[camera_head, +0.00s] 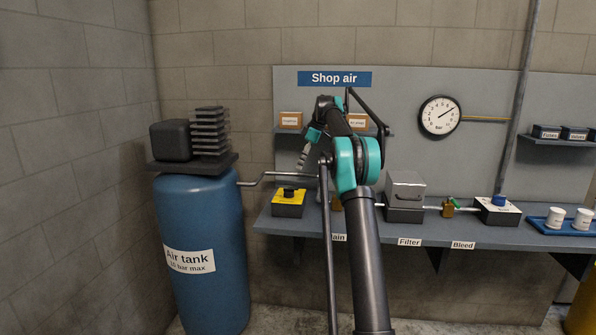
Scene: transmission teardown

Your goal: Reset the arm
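My arm rises from the bottom centre, bends at a teal joint, reaches up in front of the "Shop air" panel (440,175) and folds over at the top. My gripper (302,164) hangs from the arm's end, tilted down and to the left, in front of the panel and above the shelf-like bench (382,235). It is small in this view, and I cannot make out whether its fingers are apart or together. No held object can be made out. The arm hides part of the panel and bench behind it.
A blue air tank (205,240) stands at left, with a pipe leading to the bench. A gauge (440,116) hangs above.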

